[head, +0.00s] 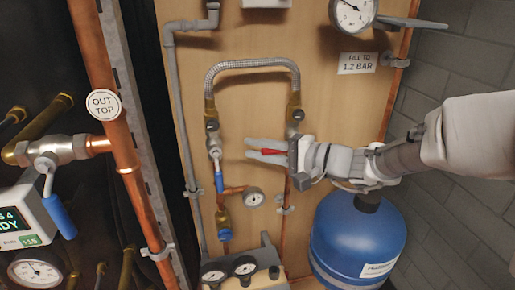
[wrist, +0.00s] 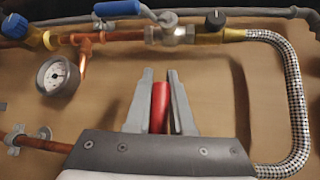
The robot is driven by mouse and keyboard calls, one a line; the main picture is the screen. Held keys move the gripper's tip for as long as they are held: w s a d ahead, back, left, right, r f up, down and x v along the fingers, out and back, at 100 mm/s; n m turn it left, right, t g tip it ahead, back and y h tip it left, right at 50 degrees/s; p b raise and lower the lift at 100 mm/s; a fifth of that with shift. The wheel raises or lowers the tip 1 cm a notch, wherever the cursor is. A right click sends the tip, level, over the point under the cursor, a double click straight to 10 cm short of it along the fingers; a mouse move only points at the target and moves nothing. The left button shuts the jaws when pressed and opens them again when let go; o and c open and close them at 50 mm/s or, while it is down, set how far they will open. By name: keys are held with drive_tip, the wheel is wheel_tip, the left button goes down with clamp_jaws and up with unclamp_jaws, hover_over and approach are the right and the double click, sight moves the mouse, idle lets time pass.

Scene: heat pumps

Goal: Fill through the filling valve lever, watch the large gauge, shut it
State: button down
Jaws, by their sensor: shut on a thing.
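A red lever (head: 268,152) points left from the right-hand pipe, below the right end of a braided hose (head: 250,64). My gripper (head: 262,151) is shut on this lever, crosswise to the vertical pipe. In the wrist view the red lever (wrist: 159,105) sits between the two grey fingers (wrist: 158,92); its valve body is hidden by my gripper. A second valve, with a blue lever (head: 219,182) hanging along the left pipe, is at the hose's left end. The large gauge (head: 352,12) is at the top, cut off by the picture edge; its reading is too small to tell.
A sign reading "FILL TO 1.2 BAR" (head: 357,63) is below the large gauge. A small gauge (head: 253,197) stands left of the right pipe. A blue tank (head: 358,240) is beneath my arm. A copper pipe (head: 118,150) runs at left.

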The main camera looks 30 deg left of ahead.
drive_tip(key=shift+f, duration=0.15)
wheel_tip(320, 180, down, 2)
drive_tip(key=n+h+b, duration=0.1)
drive_tip(key=h+b, duration=0.1)
drive_tip(key=b, duration=0.1)
drive_tip(key=shift+w+d+f+n+t, duration=0.15)
drive_tip(key=shift+f+n+t, duration=0.15)
drive_tip(key=shift+n, duration=0.1)
drive_tip(key=shift+w+d+f+n+h+b, duration=0.1)
drive_tip(key=shift+d+f+n+h+b, duration=0.1)
drive_tip(key=shift+f+h+b, duration=0.15)
drive_tip(key=shift+w+d+f+n+h+b, duration=0.1)
drive_tip(key=shift+f+n+h+b, duration=0.15)
drive_tip(key=shift+h+b, duration=0.2)
drive_tip(key=w+d+f+n+t+h+p, duration=0.1)
drive_tip(key=w+d+f+n+t+h, duration=0.2)
drive_tip(key=f+h, duration=0.1)
drive_tip(key=shift+w+d+n+t+h+p, duration=0.15)
drive_tip(key=shift+d+n+t+h+p, duration=0.25)
drive_tip(key=shift+h, duration=0.5)
drive_tip(key=shift+f, duration=0.1)
